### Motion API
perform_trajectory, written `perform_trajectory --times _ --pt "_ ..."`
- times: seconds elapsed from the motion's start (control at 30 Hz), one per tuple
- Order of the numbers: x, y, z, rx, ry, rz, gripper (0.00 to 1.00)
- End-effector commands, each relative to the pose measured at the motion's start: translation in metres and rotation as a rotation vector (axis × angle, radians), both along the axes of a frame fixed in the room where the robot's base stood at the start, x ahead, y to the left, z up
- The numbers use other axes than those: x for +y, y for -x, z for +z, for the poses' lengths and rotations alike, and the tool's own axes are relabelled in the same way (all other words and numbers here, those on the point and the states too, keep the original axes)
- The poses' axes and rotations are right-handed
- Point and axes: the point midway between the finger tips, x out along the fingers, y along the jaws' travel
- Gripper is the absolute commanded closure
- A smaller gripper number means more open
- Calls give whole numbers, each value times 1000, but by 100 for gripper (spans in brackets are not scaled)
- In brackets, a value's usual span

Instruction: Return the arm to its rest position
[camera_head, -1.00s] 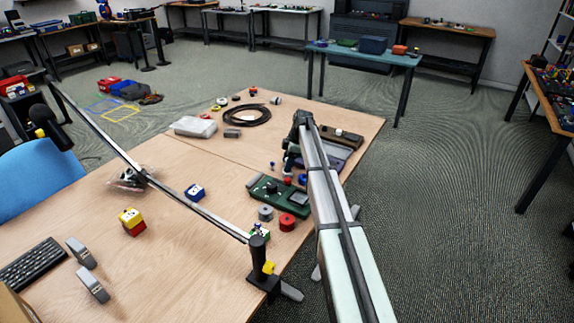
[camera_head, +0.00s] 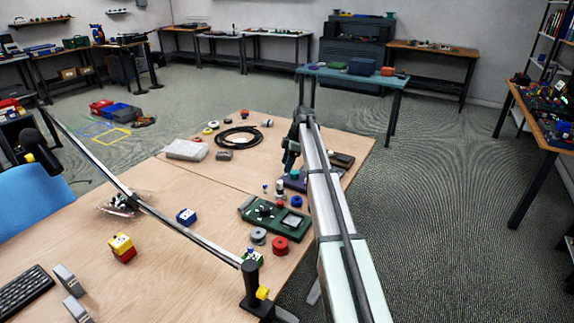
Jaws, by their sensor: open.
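My arm reaches from the bottom right up over the right edge of the wooden table (camera_head: 160,250). My gripper (camera_head: 288,168) hangs down at its far end, above the table's right part, just beyond the green device (camera_head: 276,217). It is small and dark in this view, with its jaws open. I see nothing held in it. The fingertips are close in the picture to small parts on the table, and I cannot tell the exact gap.
A black cable coil (camera_head: 238,137) and a grey case (camera_head: 186,150) lie at the back. Red (camera_head: 279,245) and grey spools sit before the device. A microphone boom (camera_head: 150,205) crosses the table, clamped at the front edge. Open floor lies to the right.

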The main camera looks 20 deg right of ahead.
Motion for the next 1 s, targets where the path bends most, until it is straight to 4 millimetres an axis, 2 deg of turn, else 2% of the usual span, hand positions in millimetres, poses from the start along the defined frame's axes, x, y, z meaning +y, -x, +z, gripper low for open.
perform_trajectory --times 0.17,0.27,0.37,0.5,0.6,0.7,0.83,1.0 --pt "-2 2 -2 0 7 -11 44" --pt "-16 13 -13 0 47 -71 44" --pt "-46 34 -34 -9 135 -203 44" --pt "-107 76 -68 -54 309 -456 44" --pt "-146 105 -83 -107 419 -612 44" --pt "-177 132 -95 -164 507 -738 44" --pt "-204 168 -113 -234 592 -872 44" --pt "-208 199 -143 -268 630 -966 44"
